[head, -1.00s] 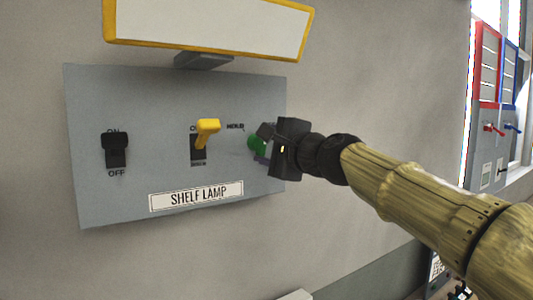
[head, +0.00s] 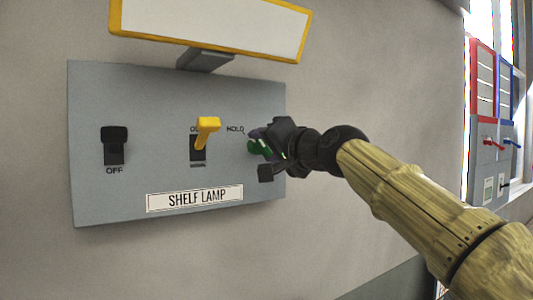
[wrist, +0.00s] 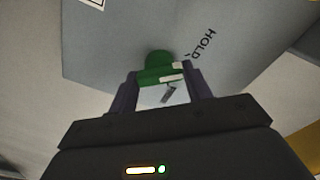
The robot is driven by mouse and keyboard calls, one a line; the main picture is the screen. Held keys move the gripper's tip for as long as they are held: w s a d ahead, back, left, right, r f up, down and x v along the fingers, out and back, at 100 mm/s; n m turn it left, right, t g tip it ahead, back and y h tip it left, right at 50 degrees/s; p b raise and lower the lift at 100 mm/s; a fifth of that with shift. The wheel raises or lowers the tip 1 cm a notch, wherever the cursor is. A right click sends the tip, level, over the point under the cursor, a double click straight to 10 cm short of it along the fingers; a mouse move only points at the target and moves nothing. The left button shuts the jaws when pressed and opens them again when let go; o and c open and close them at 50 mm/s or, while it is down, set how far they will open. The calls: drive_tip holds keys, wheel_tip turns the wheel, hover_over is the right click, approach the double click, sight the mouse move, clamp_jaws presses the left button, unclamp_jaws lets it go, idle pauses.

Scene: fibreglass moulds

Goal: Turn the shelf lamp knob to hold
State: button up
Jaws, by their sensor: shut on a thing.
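The grey shelf lamp panel (head: 110,205) is on the wall, with a "SHELF LAMP" label (head: 195,199) along its lower part. The green knob (head: 257,147) is at the panel's right side, partly hidden by my gripper. A "HOLD" mark (head: 235,129) is printed just up and left of it. My gripper (head: 264,146) is shut on the green knob. In the wrist view the green knob (wrist: 158,65) sits between the fingers of my gripper (wrist: 160,82), with a pale mark on it. "HOLD" (wrist: 202,43) reads to its right there.
A yellow lever switch (head: 207,127) and a black switch (head: 114,143) stand out from the panel to the left. A yellow-framed white board (head: 210,27) juts out above. Red and blue framed panels (head: 484,80) are at the far right. The wall below is clear.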

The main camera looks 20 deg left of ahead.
drive_tip(key=shift+f+n, duration=0.15)
drive_tip(key=shift+n, duration=0.45)
drive_tip(key=o, duration=1)
